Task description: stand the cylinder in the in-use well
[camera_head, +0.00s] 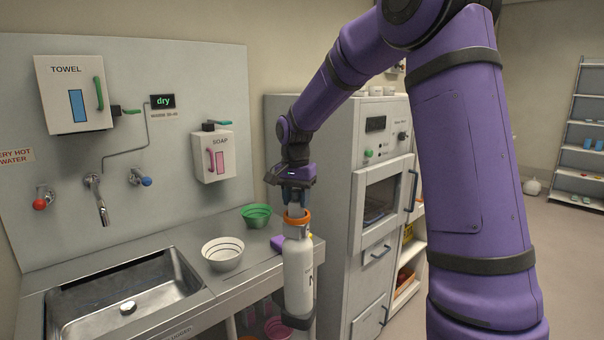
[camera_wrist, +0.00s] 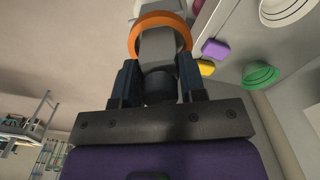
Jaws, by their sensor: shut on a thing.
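The cylinder (camera_head: 299,272) is a white bottle with a grey neck and an orange collar. It hangs upright below my gripper (camera_head: 296,196), beside the right end of the sink counter. My gripper is shut on its top. In the wrist view the two dark fingers of my gripper (camera_wrist: 160,82) close around the grey neck of the cylinder (camera_wrist: 165,43), with the orange ring just beyond. A dark piece (camera_head: 296,321) shows at the cylinder's lower end; I cannot tell whether it is the cylinder's foot or a holder. I cannot make out the in-use well.
A steel counter (camera_head: 190,259) with a sink (camera_head: 125,305) fills the left. It bears a white bowl (camera_head: 223,254), a green bowl (camera_head: 256,216) and a purple block (camera_head: 278,242). A grey cabinet (camera_head: 340,160) stands close behind the cylinder. Open floor (camera_head: 560,270) lies at right.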

